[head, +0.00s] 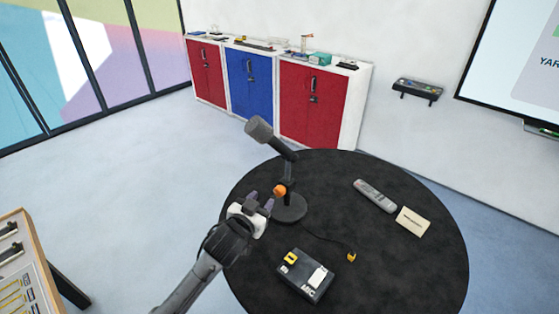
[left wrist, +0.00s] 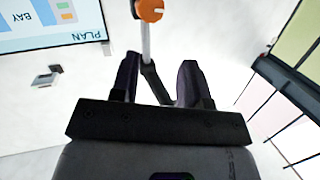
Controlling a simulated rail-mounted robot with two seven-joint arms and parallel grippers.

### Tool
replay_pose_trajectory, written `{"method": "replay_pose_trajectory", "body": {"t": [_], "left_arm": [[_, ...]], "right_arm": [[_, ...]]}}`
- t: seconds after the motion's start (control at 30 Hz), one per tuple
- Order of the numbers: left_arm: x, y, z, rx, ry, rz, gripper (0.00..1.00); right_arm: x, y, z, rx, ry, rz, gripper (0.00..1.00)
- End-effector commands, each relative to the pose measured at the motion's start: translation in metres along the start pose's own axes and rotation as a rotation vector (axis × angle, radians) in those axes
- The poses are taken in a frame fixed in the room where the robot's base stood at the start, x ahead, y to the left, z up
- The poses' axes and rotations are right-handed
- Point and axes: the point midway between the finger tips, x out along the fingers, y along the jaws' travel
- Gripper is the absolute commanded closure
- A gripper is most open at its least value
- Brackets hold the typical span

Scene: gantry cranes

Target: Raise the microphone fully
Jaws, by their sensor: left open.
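The microphone (head: 259,128) is a grey cylinder head on a dark arm tilted up to the left. Its stand has a round black base (head: 289,208) on the round table, and an orange knob (head: 280,190) sits on the upright. My left gripper (head: 261,200) is open just left of the knob and touches nothing that I can make out. In the left wrist view, the open fingers (left wrist: 158,68) point toward the orange knob (left wrist: 150,10) and a pale pole (left wrist: 147,42), which lies beyond and between the fingertips. My right gripper is not in view.
The black table (head: 400,260) also holds a remote (head: 375,195), a cream card (head: 413,221), and a dark box (head: 305,275) marked MIC with a yellow-ended cable (head: 350,256). Red and blue cabinets (head: 250,82) stand behind.

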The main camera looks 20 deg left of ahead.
Motion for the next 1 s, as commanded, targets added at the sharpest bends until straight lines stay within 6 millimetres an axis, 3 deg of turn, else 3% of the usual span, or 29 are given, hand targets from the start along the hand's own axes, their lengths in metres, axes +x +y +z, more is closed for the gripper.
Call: {"method": "replay_pose_trajectory", "body": {"t": [0.2,0.37,1.0], "left_arm": [[-0.002,0.008,-0.025,-0.115,0.150,0.059,0.58],[0.006,0.009,-0.028,-0.151,0.155,0.064,0.58],[0.105,0.014,-0.045,-0.150,0.153,0.063,0.58]], "right_arm": [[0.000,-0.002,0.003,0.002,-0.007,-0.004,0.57],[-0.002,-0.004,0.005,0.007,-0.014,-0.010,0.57],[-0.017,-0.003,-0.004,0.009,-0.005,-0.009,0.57]]}}
